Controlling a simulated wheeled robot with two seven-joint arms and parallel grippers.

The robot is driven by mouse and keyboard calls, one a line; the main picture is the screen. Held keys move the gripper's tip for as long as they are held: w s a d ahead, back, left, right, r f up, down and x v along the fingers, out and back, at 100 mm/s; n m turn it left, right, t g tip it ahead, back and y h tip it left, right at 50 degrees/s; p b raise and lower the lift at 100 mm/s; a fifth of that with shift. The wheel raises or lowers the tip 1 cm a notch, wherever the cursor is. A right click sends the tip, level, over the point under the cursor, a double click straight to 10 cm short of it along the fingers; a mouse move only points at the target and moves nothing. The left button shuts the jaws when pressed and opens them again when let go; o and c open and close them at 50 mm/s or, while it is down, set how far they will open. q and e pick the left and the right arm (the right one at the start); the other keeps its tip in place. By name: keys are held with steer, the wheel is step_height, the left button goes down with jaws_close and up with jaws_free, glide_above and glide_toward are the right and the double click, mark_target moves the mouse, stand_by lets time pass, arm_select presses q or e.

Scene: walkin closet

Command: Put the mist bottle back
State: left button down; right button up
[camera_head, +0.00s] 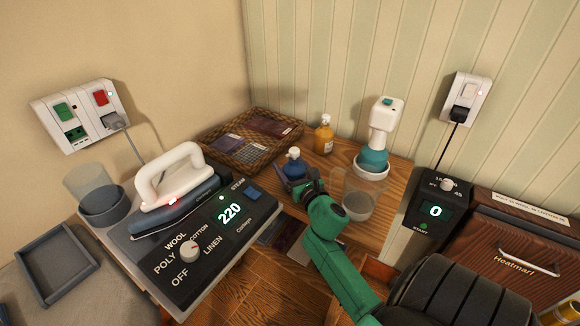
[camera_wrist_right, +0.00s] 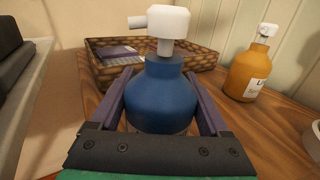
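The mist bottle is a round blue bottle with a white spray head. It shows in the head view (camera_head: 294,167) near the middle of the wooden table and upright in the right wrist view (camera_wrist_right: 160,92). My right gripper (camera_head: 298,184) reaches it from the front. In the right wrist view the two dark fingers of this gripper (camera_wrist_right: 163,95) lie against both sides of the blue body, with no clear gap. The bottle's underside is hidden by the gripper, so I cannot tell whether it touches the table. My left gripper is not in view.
A wicker tray (camera_head: 259,158) lies behind the bottle, with an amber bottle (camera_head: 324,134) right of it. A clear cup (camera_head: 359,194) stands close beside my right arm. A white-and-teal device (camera_head: 373,160) stands behind the cup. An iron (camera_head: 172,185) rests on a control panel at left.

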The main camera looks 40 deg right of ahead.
steer(key=shift+o, duration=1.4)
steer(key=shift+r, duration=0.15)
steer(key=b+v, duration=0.2)
steer(key=v, duration=0.9)
steer(key=shift+s+f, duration=0.1)
steer(key=shift+f, duration=0.1)
steer(key=shift+s+a+r, duration=0.15)
steer(key=shift+s+r, duration=0.05)
steer(key=shift+s, duration=0.25)
steer(key=shift+f, duration=0.1)
